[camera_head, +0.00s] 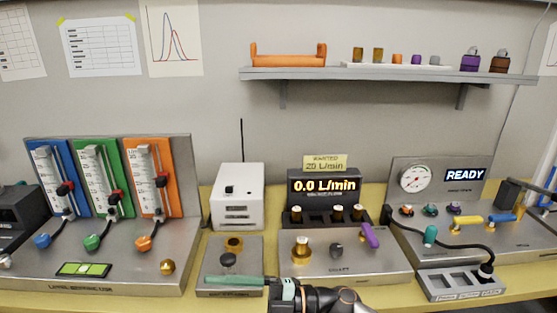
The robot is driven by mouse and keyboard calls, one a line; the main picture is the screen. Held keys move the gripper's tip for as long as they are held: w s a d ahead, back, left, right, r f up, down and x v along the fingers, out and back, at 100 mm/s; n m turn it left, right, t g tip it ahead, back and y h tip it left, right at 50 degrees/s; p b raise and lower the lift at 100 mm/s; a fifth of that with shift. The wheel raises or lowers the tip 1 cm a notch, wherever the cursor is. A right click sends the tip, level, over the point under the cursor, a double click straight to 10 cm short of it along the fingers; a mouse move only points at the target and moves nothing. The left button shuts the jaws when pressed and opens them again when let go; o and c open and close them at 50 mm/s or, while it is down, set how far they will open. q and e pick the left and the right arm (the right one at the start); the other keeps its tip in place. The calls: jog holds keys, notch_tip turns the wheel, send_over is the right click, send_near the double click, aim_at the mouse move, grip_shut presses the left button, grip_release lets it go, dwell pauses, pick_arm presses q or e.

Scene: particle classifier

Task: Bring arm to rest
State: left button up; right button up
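One gripper (235,281) shows at the bottom middle, on a dark arm that comes in from the lower right, so I take it as my right one. A long teal-green bar points left from its wrist, in front of the small grey base with the dark knob (229,260). The bar looks like the gripper's fingers seen from the side; I cannot tell whether they are apart or closed, and I see no separate object between them. My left gripper is not in view.
A flowmeter panel (186,240) stands at left. A white box (238,190), a display reading 0.0 L/min (325,185) and a console marked READY (440,166) stand along the yellow bench. A wall shelf (390,75) hangs above.

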jog(key=w+d+f+m+t+h+p, duration=0.1)
jog(key=d+f+m+t+h, duration=0.5)
jog(key=m+t, duration=0.4)
jog(key=w+d+f+m+t+h+p, duration=0.2)
jog(key=d+f+m+t+h, duration=0.25)
jog(key=d+m+t, duration=0.55)
jog(key=s+d+f+m+g+h, duration=0.3)
jog(key=s+d+f+m+g, duration=0.1)
jog(key=s+f, duration=0.4)
jog(key=s+d+f+m+g+h+p, duration=0.1)
jog(key=s+d+f+m+g+h, duration=0.2)
jog(key=s+f, duration=0.5)
jog(key=s+d+m+g, duration=0.1)
jog(key=d+g, duration=0.1)
jog(key=d, duration=0.1)
jog(key=shift+s+d+f+g+h+p, duration=0.25)
jog(key=shift+f+g+h+p, duration=0.05)
jog(key=shift+f+g+h, duration=0.1)
